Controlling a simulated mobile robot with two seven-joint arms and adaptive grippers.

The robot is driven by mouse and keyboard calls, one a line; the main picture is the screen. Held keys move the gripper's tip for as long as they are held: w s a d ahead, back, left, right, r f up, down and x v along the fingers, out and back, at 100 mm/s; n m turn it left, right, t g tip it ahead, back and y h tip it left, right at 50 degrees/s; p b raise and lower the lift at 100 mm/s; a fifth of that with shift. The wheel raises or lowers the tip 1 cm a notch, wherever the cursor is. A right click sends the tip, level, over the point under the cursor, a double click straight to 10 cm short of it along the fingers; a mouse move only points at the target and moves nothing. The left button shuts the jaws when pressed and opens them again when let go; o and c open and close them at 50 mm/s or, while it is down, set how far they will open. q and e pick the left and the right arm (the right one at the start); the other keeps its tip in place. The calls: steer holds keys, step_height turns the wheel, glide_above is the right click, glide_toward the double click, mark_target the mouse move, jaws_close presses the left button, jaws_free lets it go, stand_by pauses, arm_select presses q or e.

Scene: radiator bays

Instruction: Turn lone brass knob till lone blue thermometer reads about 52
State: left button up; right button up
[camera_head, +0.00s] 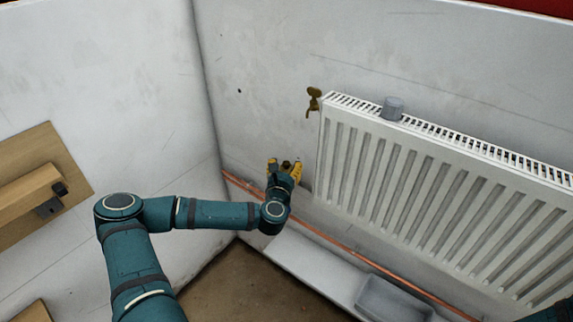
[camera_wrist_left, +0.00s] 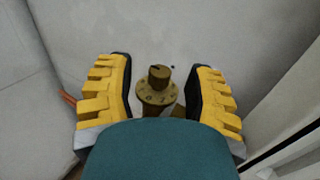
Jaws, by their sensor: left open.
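In the left wrist view a brass knob (camera_wrist_left: 158,92) with a dial of marks around its collar and a smaller top stands between the two fingers. My left gripper (camera_wrist_left: 163,95) is open around it, with a gap visible on both sides. In the head view my left gripper (camera_head: 285,167) is near the wall, just left of the radiator's lower left side, and mostly hides the knob. I see no blue thermometer in either view. My right gripper is out of view; only a bit of teal arm shows at the lower right corner.
A white radiator (camera_head: 420,190) fills the right, with a grey cylinder (camera_head: 392,108) on top. A brass fitting (camera_head: 314,98) sits at its upper left. A copper pipe (camera_head: 330,241) runs low along the wall above a grey tray (camera_head: 390,300). A wooden panel (camera_head: 78,160) is left.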

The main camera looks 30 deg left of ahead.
arm_select(q)
steer(key=shift+x, duration=0.9)
jaws_close()
